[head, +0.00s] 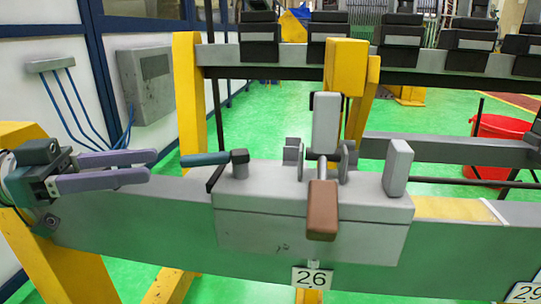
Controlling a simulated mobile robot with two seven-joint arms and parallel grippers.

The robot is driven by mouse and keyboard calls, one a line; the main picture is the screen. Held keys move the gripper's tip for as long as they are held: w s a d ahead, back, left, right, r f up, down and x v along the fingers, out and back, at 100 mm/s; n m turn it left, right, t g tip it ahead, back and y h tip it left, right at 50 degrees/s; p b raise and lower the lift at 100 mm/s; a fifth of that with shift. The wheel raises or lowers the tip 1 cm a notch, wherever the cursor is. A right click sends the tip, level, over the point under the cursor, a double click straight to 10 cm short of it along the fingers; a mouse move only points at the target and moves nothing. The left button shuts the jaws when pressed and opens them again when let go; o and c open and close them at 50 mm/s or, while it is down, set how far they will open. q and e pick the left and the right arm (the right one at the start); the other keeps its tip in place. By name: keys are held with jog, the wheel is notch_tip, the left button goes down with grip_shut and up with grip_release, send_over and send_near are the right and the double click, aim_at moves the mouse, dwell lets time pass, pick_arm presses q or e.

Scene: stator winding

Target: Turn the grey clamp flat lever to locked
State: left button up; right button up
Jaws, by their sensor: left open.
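The grey clamp (312,232) is a block sitting on a long grey beam, above a tag reading 26. A flat lever with a teal handle (205,159) lies level at its left end, pointing left from a dark pivot. A second lever with a brown handle (322,212) points toward me at the middle of the clamp. A grey upright plate (326,124) stands behind it. My left gripper (152,166) is open and empty, its two purple fingers pointing right, a short gap left of the teal handle's tip. My right gripper is not in view.
A grey upright block (397,167) stands at the clamp's right end. The beam (140,228) runs left and right on yellow posts. A yellow post (344,68) rises behind the clamp. A red bin (497,144) stands on the green floor at right.

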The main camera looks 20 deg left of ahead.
aim_at(197, 165)
pick_arm(q)
jog(key=shift+v, duration=0.85)
